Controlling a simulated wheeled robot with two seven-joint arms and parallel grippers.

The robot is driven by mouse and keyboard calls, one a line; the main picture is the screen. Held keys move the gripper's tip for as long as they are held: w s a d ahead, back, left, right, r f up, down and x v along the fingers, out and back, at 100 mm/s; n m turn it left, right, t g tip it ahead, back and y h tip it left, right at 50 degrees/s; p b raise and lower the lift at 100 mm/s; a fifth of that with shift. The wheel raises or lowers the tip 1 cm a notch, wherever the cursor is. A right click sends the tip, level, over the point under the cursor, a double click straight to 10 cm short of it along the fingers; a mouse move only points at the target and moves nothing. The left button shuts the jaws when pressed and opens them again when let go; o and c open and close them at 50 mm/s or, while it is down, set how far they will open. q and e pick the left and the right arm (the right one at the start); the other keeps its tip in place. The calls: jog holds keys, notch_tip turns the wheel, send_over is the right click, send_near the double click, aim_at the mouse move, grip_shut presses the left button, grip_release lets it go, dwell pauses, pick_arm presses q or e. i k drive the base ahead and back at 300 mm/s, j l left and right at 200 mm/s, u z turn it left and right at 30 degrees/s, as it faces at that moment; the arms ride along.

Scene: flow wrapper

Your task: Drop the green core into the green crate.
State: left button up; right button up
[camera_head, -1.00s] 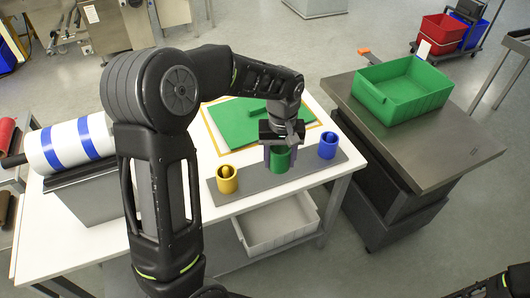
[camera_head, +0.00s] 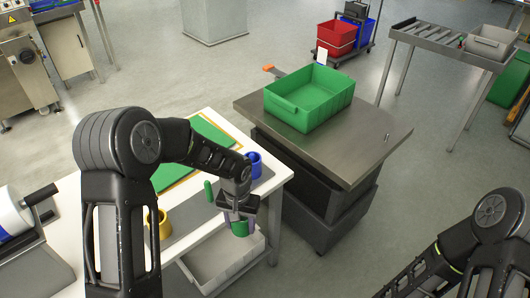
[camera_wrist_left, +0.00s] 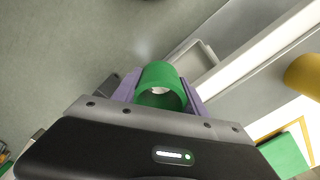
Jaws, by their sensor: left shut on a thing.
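The green core (camera_head: 240,229) is a short hollow cylinder held in my left gripper (camera_head: 238,217), near the front right corner of the white table. In the left wrist view the green core (camera_wrist_left: 160,86) sits between the two purple fingers of my left gripper (camera_wrist_left: 158,92), which are shut on it. The green crate (camera_head: 309,97) stands empty on the dark metal cart top (camera_head: 370,140), farther back and to the right of the gripper. My right arm shows at the lower right; its gripper is out of view.
A blue core (camera_head: 254,166) and a yellow core (camera_head: 160,224) stand on the table's grey strip. A green board (camera_head: 195,150) lies behind them.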

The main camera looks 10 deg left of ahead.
aim_at(305, 104)
jog(key=i+l+z, duration=1.05)
jog(key=i+l, duration=0.15)
jog(key=i, duration=0.8)
jog(key=i+l+z, duration=0.1)
jog(key=i, duration=0.85)
jog(key=i+u, duration=0.25)
jog(key=i, duration=0.2)
jog(key=i+u, duration=0.25)
jog(key=i, duration=0.15)
jog(key=i+l+u, duration=0.25)
jog(key=i, duration=0.2)
jog(key=i+l+u, duration=0.25)
jog(key=i, duration=0.15)
jog(key=i+j+u, duration=0.1)
jog(key=u, duration=0.35)
jog(key=i+u, duration=0.25)
jog(key=u, duration=0.25)
jog(key=i+u, duration=0.2)
jog(key=u, duration=0.25)
jog(key=i+l+u, duration=0.1)
jog(key=u, duration=0.35)
jog(key=i+l+u, duration=0.15)
jog(key=u, duration=0.35)
jog(key=i+l+u, duration=0.1)
jog(key=i+u, duration=0.2)
jog(key=i+l+u, duration=0.25)
jog(key=k+j, duration=0.05)
